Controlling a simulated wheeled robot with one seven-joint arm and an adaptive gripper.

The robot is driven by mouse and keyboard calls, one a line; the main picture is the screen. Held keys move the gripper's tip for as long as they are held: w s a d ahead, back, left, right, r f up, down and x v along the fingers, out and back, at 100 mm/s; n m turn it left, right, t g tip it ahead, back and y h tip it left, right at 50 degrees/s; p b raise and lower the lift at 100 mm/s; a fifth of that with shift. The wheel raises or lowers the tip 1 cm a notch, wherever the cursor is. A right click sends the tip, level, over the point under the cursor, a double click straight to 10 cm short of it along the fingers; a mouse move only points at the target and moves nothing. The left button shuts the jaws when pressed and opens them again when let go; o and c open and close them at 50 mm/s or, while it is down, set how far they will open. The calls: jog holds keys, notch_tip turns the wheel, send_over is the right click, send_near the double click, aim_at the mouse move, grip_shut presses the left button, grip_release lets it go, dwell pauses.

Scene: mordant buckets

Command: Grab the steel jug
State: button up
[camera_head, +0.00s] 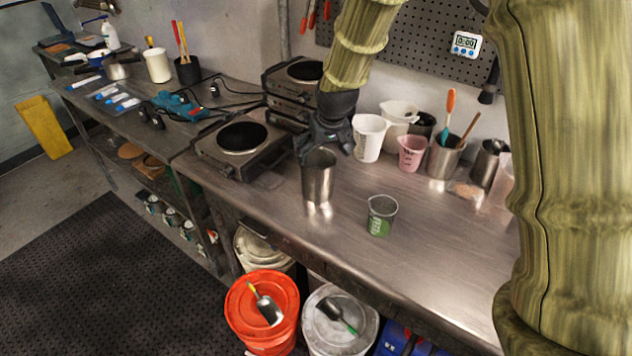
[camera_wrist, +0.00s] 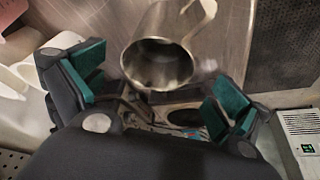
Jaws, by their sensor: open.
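The steel jug (camera_head: 319,177) stands upright on the steel counter (camera_head: 420,262), right of the hot plates and near the counter's front. In the wrist view the jug (camera_wrist: 163,62) shows its open mouth and its handle side, beyond and between my fingers. My gripper (camera_head: 325,150) is open just above and behind the jug's rim. Its two green-padded fingers (camera_wrist: 160,90) are wide apart in the wrist view, with nothing held between them. I cannot tell whether either finger touches the jug.
White pitchers (camera_head: 368,138), a pink measuring cup (camera_head: 412,152) and a steel utensil holder (camera_head: 443,160) line the back. A hot plate (camera_head: 240,146) is at left. Open counter lies in front and right.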

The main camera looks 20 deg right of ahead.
aim_at(317, 166)
jog(key=shift+w+p+x, duration=0.25)
jog(key=shift+p+x, duration=0.7)
jog(key=shift+x, duration=1.05)
jog(key=shift+w+p+x, duration=0.2)
jog(key=shift+p+x, duration=0.75)
jog(key=shift+x, duration=1.05)
jog(key=shift+p+x, duration=0.35)
jog(key=shift+x, duration=0.65)
jog(key=shift+w, duration=0.1)
jog(key=shift+r, duration=0.1)
jog(key=shift+s, duration=0.2)
jog(key=c, duration=1.4)
